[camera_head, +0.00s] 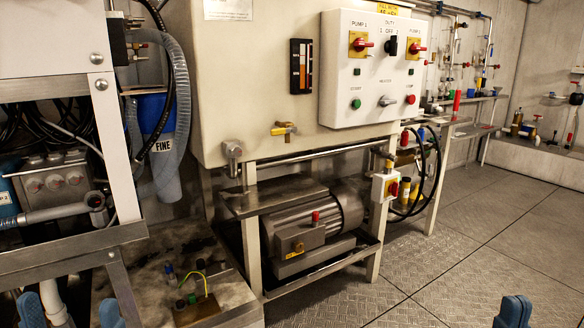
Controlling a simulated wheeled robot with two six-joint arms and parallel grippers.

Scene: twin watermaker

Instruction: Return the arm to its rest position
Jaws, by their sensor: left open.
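My left gripper (69,312) shows at the bottom left edge as two blue fingertips set well apart, so it is open. A white pipe stands in view between its fingertips, but I cannot tell whether it is touching. The rest of both arms is out of view.
A cream cabinet with a control panel (372,85) stands in the centre above a grey motor (315,220) on a metal frame. A steel-edged rack (75,245) is close at left. The plate floor (475,240) at right is clear.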

